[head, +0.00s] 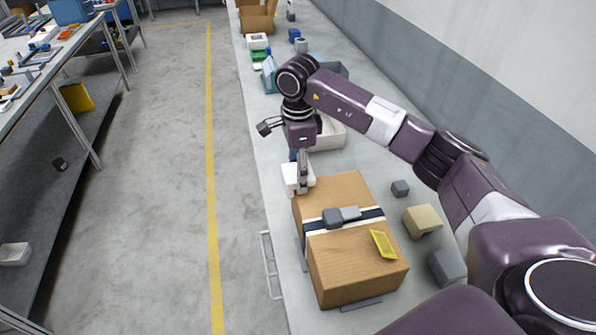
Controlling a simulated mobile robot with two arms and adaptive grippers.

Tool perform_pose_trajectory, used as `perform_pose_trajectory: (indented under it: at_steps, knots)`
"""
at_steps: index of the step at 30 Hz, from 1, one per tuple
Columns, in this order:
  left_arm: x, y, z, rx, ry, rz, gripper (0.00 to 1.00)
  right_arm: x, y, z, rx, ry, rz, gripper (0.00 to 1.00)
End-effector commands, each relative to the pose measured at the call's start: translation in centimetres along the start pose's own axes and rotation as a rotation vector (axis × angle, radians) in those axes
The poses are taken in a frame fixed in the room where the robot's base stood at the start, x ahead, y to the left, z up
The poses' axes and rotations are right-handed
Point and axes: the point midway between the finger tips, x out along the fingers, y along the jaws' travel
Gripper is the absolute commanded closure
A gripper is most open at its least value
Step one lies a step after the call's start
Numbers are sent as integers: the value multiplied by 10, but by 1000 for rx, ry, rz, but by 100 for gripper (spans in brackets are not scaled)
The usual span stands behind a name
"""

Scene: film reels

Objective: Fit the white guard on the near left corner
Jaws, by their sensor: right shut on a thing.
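A brown cardboard box (345,265) stands on the grey bench. A dark strap with white edges (372,217) runs across it, with a grey buckle-like piece (341,216) on top. My right gripper (302,186) points down at the box's far left corner and is shut on a white piece (290,176), which looks like the white guard. The fingers hide part of it, and I cannot tell whether it touches the box. The box's near left corner is bare. My left gripper is not in view.
A beige block (422,221), a grey block (447,266) and a small dark cube (400,188) lie right of the box. A pale tray (328,134) stands behind my gripper. A metal rail (267,265) is at the bench's left edge. Bins and small items fill the far bench.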

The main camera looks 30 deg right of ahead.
Motion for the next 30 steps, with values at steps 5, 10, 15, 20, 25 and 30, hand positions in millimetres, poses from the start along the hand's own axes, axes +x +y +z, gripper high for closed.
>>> perform_pose_trajectory:
  at_steps: [5, 10, 15, 20, 25, 30]
  knots:
    - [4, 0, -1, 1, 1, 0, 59, 4, 0, 0, 1, 0, 0, 71]
    - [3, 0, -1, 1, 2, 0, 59, 4, 0, 0, 1, 0, 0, 35]
    - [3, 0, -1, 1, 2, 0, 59, 4, 0, 0, 1, 0, 0, 29]
    - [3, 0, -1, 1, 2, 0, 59, 3, 0, 0, 1, 0, 0, 29]
    - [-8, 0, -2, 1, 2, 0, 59, -9, 0, 0, 0, -2, -1, 29]
    - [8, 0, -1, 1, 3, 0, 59, -35, -2, 0, 0, -3, -8, 29]
